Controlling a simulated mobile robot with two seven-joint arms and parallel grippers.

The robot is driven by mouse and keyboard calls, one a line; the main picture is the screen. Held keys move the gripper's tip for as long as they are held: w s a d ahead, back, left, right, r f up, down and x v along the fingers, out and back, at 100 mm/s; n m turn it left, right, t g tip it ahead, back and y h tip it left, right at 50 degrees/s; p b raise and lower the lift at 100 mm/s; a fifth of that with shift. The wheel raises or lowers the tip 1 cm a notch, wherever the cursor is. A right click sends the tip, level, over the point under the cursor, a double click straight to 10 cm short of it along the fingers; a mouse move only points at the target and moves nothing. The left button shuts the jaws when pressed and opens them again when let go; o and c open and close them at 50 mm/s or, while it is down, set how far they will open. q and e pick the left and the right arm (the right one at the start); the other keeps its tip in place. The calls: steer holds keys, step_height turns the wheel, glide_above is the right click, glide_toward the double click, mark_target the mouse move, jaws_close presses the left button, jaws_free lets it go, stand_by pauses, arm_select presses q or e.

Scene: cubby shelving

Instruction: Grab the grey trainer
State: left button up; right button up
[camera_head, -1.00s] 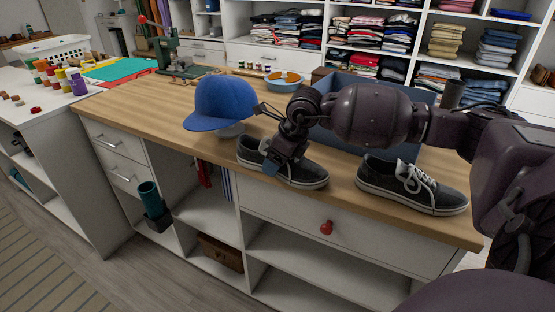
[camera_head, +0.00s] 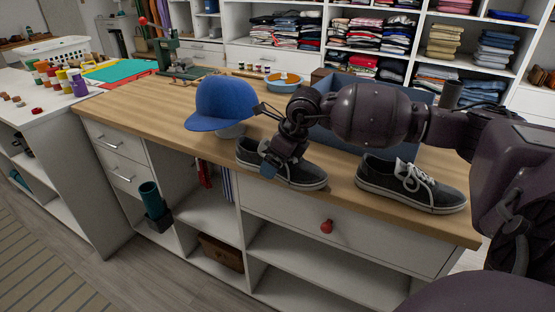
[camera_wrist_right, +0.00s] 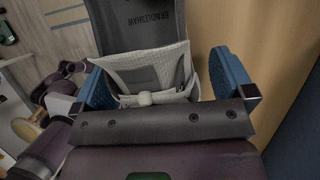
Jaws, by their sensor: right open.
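A dark grey trainer with white laces and a white sole (camera_head: 308,177) stands near the front edge of the wooden counter. A second, similar trainer (camera_head: 412,184) stands to its right. My right gripper (camera_head: 277,162) is down over the middle of the left trainer. In the right wrist view, its blue fingertips (camera_wrist_right: 163,82) are apart, one on each side of the trainer's dark and pale upper (camera_wrist_right: 140,28). I cannot tell whether the fingers touch it. The hand hides part of the trainer in the head view. My left gripper is not in view.
A blue cap (camera_head: 222,103) on a stand is just left of the right hand. A blue-grey box (camera_head: 400,150) stands behind the arm, and an orange-and-blue bowl (camera_head: 283,82) sits farther back. The counter's left part is largely clear.

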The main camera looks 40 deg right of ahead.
steer(key=p+v, duration=0.2)
steer(key=v, duration=0.8)
steer(key=shift+r, duration=0.15)
steer(key=shift+s, duration=0.15)
